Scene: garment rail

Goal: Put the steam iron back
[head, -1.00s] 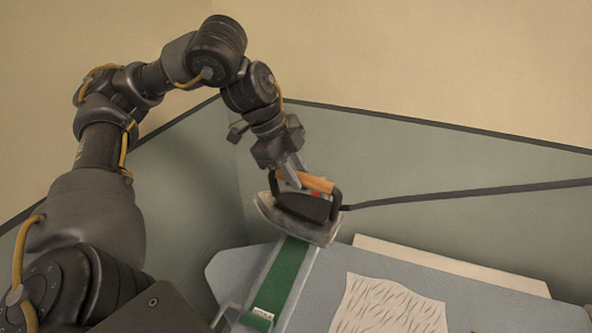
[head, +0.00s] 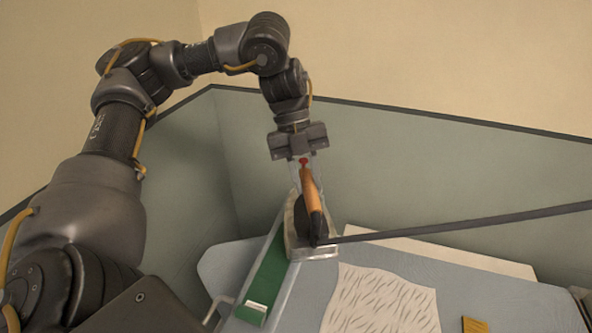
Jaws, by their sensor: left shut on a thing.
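The steam iron (head: 304,228) has an orange handle, a black body and a pale metal soleplate. It is in the middle of the head view, over the far end of the green strip (head: 265,277) in a grey frame. My left gripper (head: 306,176) is shut on the iron's handle from above. The iron's dark cord (head: 460,221) runs off to the right edge. I cannot tell whether the soleplate touches the frame below it. My right gripper is not in view.
A blue-grey ironing board (head: 232,262) lies below, with a white patterned cloth (head: 381,300) on it. A pale flat panel (head: 440,256) lies behind the board. A yellow item (head: 474,325) is at the bottom right. Grey-green low walls stand behind.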

